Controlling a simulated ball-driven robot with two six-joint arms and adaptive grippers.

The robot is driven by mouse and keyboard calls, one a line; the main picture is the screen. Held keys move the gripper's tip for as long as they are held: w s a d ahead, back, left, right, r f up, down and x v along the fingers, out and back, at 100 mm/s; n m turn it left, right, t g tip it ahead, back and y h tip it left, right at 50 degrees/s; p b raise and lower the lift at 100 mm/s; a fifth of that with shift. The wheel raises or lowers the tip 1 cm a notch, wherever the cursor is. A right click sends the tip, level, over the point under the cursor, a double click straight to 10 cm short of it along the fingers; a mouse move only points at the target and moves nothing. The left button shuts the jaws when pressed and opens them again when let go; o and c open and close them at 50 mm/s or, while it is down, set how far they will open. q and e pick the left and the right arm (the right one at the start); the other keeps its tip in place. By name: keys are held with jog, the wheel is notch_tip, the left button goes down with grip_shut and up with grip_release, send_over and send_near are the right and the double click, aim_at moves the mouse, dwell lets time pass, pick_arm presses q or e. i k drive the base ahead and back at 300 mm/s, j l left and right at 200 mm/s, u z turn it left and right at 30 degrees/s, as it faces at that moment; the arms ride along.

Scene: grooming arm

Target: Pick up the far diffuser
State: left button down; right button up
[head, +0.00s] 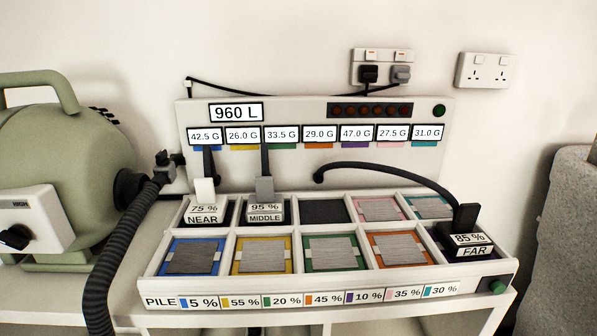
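The far diffuser (470,246) is a black block labelled "85 %" and "FAR". It sits in the right-end front compartment of the white tray (330,282), with a dark upright piece on top and a black cable (400,170) arching from it to the back panel. The near diffuser (205,212), labelled "75 %", and the middle diffuser (265,211), labelled "95 %", sit in the back row at the left. Neither of my grippers shows in the head view.
A green machine (60,150) with a dark ribbed hose (125,240) stands at the left. The white panel (310,165) with displays rises behind the tray. Several compartments hold grey pads on coloured squares. A grey rough block (570,240) stands at the right. Wall sockets (485,70) are above.

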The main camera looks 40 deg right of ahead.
aim_at(461, 238)
jog(key=l+z, duration=0.15)
jog(key=z, duration=1.9)
jog(key=i+j, duration=0.05)
jog(key=j, duration=0.05)
